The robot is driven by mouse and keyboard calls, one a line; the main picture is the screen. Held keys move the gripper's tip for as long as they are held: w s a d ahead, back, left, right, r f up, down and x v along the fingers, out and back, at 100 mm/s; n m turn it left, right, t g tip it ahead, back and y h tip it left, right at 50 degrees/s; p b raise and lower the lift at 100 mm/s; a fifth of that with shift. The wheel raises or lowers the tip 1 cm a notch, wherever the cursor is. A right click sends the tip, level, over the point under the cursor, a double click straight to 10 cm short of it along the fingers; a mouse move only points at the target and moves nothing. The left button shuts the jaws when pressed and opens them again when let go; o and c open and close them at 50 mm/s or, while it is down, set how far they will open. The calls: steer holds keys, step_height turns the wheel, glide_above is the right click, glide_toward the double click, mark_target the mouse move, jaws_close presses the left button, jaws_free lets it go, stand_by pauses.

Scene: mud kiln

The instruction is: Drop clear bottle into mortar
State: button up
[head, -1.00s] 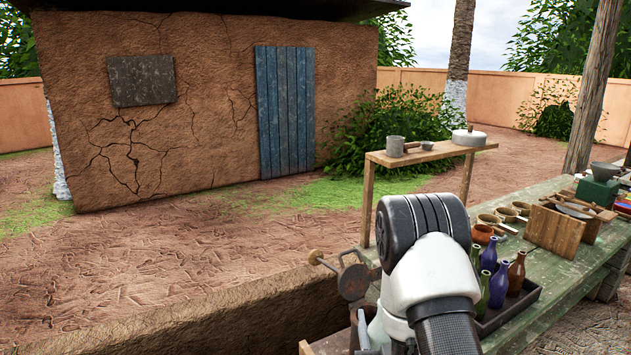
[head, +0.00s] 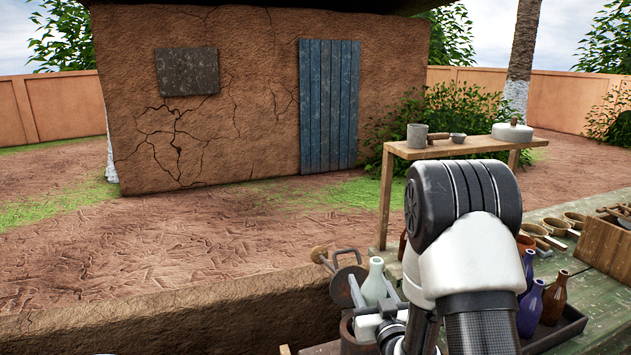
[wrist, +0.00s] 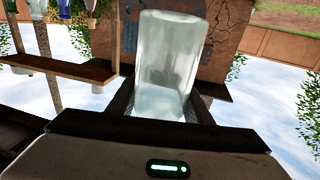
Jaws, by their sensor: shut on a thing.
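The clear bottle (head: 374,281) is pale and translucent, and stands upright with its neck up in my gripper (head: 378,319). In the wrist view the bottle (wrist: 168,60) appears between the two dark fingers of my gripper (wrist: 165,108), which are shut on it. The picture there is upside down, with the sky at the bottom. A brown round vessel (head: 348,332), perhaps the mortar, stands at the near left end of the green table. My gripper and the bottle partly cover it in the head view, so I cannot tell how high the bottle is above it.
A dark tray (head: 572,331) with several coloured bottles stands to the right on the green table (head: 597,293). A round pan-like tool (head: 345,287) is behind the clear bottle. A wooden shelf (head: 455,148) with a mug and a pot is behind my arm. Open ground lies left.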

steer(key=w+n+y+b, duration=0.25)
steer(key=w+b, duration=0.35)
steer(key=b, duration=0.3)
steer(key=shift+g+y, duration=0.25)
steer(key=shift+g, duration=0.05)
steer(key=f, duration=0.2)
steer(key=f+b, duration=0.1)
steer(key=f, duration=0.1)
steer(key=f+b, duration=0.1)
steer(key=shift+s+d+f, duration=0.15)
steer(key=shift+d+f, duration=0.1)
steer(key=shift+f, duration=0.15)
steer(key=o, duration=1.2)
steer(key=shift+o, duration=0.2)
steer(key=shift+m, duration=0.25)
steer(key=shift+f, duration=0.1)
